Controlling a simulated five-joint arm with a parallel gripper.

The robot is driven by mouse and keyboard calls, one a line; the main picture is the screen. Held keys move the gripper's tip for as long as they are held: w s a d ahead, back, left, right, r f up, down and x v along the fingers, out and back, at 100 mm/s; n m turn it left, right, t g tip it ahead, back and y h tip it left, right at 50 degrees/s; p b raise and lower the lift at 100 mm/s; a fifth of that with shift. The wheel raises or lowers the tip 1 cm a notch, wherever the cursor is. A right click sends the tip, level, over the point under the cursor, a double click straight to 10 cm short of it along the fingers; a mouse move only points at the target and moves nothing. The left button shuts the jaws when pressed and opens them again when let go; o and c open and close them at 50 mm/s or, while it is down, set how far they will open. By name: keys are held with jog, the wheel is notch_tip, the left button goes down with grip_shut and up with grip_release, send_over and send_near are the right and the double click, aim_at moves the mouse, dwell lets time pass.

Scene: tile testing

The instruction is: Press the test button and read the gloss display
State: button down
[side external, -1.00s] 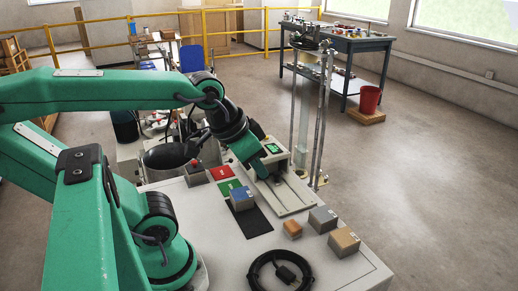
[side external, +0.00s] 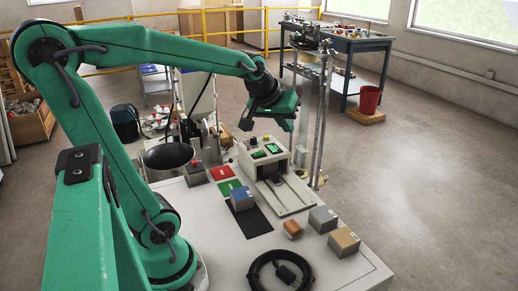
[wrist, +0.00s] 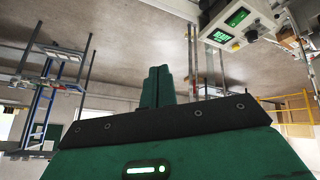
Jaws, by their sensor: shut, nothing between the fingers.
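The gloss tester (side external: 262,166) is a pale box on the worktable with two lit green displays (side external: 258,154) on its sloped top. A grey box with a red button (side external: 195,163) stands to the left of the tester. My gripper (side external: 246,121) is raised above and behind the tester, apart from it. Its fingers (wrist: 157,85) are shut together and empty.
Red (side external: 222,173) and green (side external: 229,188) tiles lie left of the tester. A blue block (side external: 242,200) sits on a black mat (side external: 254,225). Several blocks (side external: 323,219) and a coiled black cable (side external: 281,272) are nearer the front. Upright metal posts (side external: 321,120) stand behind right.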

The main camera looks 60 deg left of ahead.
jog(key=w+a+f+n+y, duration=0.2)
jog(key=w+a+n, duration=0.35)
jog(key=a, duration=0.65)
jog(key=n+y, duration=0.2)
jog(key=n, duration=0.3)
send_over(266, 138)
jog(key=f, duration=0.4)
jog(key=shift+s, duration=0.2)
jog(key=shift+f+m, duration=0.15)
jog(key=shift+m, duration=0.1)
jog(key=shift+f, duration=4.25)
jog(key=shift+f, duration=0.95)
jog(key=shift+r, duration=0.95)
